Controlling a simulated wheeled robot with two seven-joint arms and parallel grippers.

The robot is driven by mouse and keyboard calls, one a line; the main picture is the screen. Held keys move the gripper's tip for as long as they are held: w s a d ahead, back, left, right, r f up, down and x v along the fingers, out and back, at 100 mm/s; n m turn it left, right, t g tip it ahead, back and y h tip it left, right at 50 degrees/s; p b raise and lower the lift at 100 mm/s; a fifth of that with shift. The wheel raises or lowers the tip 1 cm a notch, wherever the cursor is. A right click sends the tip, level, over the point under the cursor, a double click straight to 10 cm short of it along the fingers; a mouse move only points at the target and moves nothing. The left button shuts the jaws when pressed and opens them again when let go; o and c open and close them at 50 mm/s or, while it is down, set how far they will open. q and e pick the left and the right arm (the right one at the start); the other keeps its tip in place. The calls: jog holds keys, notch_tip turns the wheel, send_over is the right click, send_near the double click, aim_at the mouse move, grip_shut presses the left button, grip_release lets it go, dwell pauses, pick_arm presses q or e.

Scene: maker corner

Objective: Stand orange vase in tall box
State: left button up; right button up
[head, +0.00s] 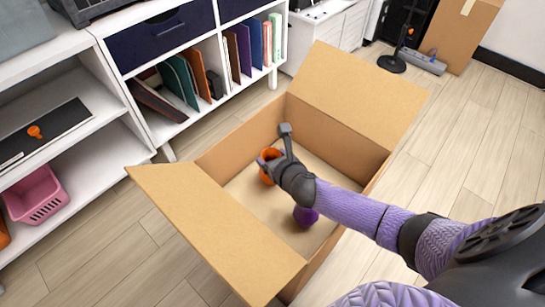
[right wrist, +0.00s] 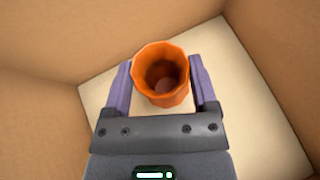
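The tall cardboard box (head: 238,240) stands open on the floor with its flaps spread. The orange vase (head: 266,174) is inside it, mouth up; its base is hidden, so I cannot tell how firmly it rests on the box floor. My right gripper (head: 277,150) reaches down into the box at the vase. In the right wrist view the vase (right wrist: 162,86) sits between the two purple fingers, near the tips. The fingers are wide apart, with a thin gap on the left side. My left gripper is out of view.
A dark purple rounded thing (head: 305,216) stands in the box under my right arm, partly hidden. A white shelf (head: 110,130) with books and a pink basket (head: 36,195) is at the left. Wooden floor (head: 480,150) is clear at the right.

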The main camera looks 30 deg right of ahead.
jog(key=shift+o, duration=1.2)
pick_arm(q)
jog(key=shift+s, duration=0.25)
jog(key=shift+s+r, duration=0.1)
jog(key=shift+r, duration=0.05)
pick_arm(e)
jog(key=shift+r, duration=0.15)
jog(key=shift+s+r+p, duration=0.25)
jog(key=shift+r+p, duration=0.05)
jog(key=shift+p, duration=0.1)
pick_arm(q)
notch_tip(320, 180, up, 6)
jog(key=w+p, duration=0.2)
jog(key=p, duration=0.3)
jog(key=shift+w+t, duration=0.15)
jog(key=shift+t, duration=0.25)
pick_arm(e)
jog(key=v, duration=1.1)
jog(key=shift+s, duration=0.25)
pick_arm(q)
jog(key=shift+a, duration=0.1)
